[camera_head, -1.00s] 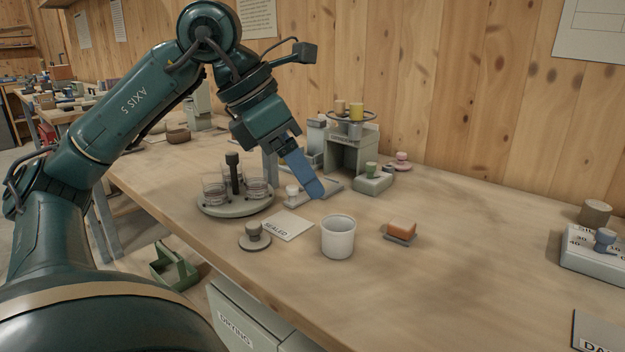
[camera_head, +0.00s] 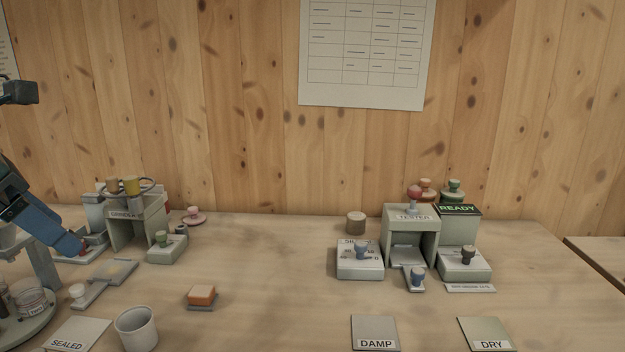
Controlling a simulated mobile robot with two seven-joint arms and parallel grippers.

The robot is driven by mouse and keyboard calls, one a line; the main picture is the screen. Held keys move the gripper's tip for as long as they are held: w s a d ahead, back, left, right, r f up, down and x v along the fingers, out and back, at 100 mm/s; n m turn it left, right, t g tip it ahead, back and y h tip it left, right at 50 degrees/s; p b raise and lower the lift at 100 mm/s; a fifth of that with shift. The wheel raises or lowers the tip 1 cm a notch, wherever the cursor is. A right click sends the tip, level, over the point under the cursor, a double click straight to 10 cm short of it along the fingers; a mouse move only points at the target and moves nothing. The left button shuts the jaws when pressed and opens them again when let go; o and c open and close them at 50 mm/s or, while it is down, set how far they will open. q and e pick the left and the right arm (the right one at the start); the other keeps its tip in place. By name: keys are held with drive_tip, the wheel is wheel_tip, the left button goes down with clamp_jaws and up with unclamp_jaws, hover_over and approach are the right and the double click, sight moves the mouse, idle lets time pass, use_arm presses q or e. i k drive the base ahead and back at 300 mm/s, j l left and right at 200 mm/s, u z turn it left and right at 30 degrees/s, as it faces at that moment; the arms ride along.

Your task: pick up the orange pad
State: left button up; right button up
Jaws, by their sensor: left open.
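The orange pad (camera_head: 202,294) is a small block on a thin grey base, lying on the wooden bench left of centre in the head view. My left gripper (camera_head: 62,238) comes in at the left edge, with a blue finger pointing down and right. It is open and well to the left of the pad, apart from it. A small red shape shows by its fingertip; I cannot tell if they touch. Nothing hides the pad. My right gripper is not in view.
A white cup (camera_head: 136,330) stands in front-left of the pad. The SEALED card (camera_head: 77,335) lies further left. A grinder stand (camera_head: 140,222) is behind. The tester (camera_head: 412,235) and the DAMP card (camera_head: 375,333) are to the right. Bare bench lies right of the pad.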

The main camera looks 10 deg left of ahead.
sight(201, 297)
drive_tip(key=k+j, duration=0.7)
drive_tip(key=k, duration=0.2)
